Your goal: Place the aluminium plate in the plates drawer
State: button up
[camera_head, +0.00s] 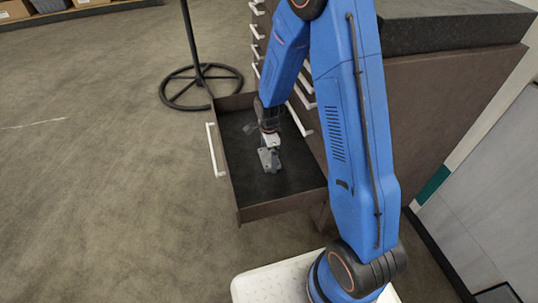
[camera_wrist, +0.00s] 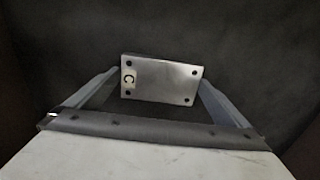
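The aluminium plate (camera_wrist: 165,78) is a light grey rectangle with holes near its corners and a dark C-shaped mark at its left side, in the wrist view. My gripper (camera_wrist: 158,82) has one finger at each short side of the plate and appears shut on it. In the head view my gripper (camera_head: 269,158) points down inside the pulled-out drawer (camera_head: 290,209). The plate is too small there to tell from the fingers. The drawer has a dark floor, and no other item shows in it. Whether the plate touches the floor I cannot tell.
The dark cabinet (camera_head: 440,100) stands right of the drawer, with several white handles (camera_head: 256,32) of shut drawers above. A black round stand base (camera_head: 201,86) is on the floor behind the open drawer. The carpet to the left is clear.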

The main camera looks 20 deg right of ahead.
aim_at(269, 157)
jog(key=shift+r, duration=0.1)
notch_tip(269, 157, up, 12)
dwell(0.5)
dwell(0.5)
